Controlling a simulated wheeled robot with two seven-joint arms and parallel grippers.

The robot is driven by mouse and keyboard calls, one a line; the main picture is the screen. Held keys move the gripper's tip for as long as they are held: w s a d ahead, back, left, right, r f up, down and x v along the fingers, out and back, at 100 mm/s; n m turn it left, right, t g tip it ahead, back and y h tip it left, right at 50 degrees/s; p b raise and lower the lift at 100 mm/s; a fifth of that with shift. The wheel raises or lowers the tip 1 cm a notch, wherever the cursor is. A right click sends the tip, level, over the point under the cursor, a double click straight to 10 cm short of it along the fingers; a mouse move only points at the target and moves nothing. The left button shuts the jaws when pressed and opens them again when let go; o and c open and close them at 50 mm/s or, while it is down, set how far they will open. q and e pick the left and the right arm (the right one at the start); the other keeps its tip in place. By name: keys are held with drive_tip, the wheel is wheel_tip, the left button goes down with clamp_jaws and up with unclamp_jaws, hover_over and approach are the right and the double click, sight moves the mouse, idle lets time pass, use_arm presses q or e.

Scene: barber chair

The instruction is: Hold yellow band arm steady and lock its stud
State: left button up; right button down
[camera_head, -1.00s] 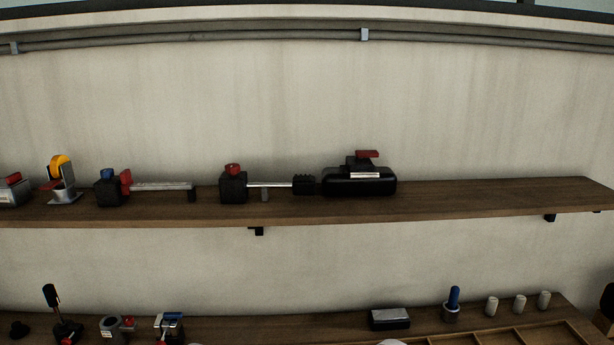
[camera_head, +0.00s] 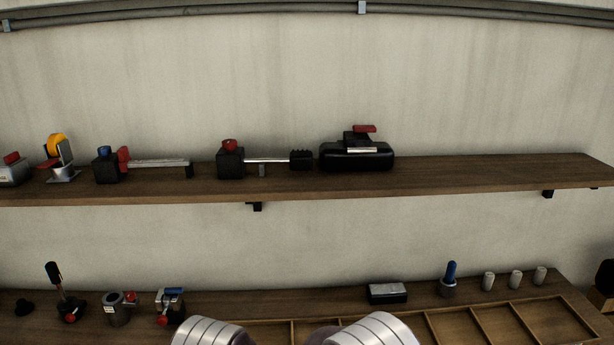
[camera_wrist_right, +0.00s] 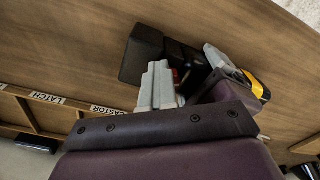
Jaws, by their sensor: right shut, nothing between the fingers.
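In the right wrist view a grey part with a rounded end and a yellow-and-black band (camera_wrist_right: 257,88) lies on the wooden surface, right of my right gripper (camera_wrist_right: 158,70). It may be the yellow band arm, but I cannot make out its stud. My right gripper's grey fingers are shut and empty, near a black block (camera_wrist_right: 145,55). A small red piece shows beside the fingertips. The dark foreground hides part of the banded thing. In the head view both grippers are out of sight. A silver bracket with a yellow-orange round part (camera_head: 57,145) stands at the upper shelf's left.
The upper shelf (camera_head: 450,178) also holds several clamp-like devices and a black base with a red lever (camera_head: 357,155). Below are a divided wooden tray (camera_head: 475,325), a blue-handled tool (camera_head: 449,280) and pale cylinders. LATCH and CASTOR labels show in the wrist view.

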drive_tip(key=shift+s+d+f, duration=0.1)
drive_tip(key=shift+s+f, duration=0.6)
drive_tip(key=shift+f, duration=0.05)
drive_tip(key=r, duration=0.6)
drive_tip(key=shift+w+r, duration=0.2)
drive_tip(key=shift+w, duration=0.05)
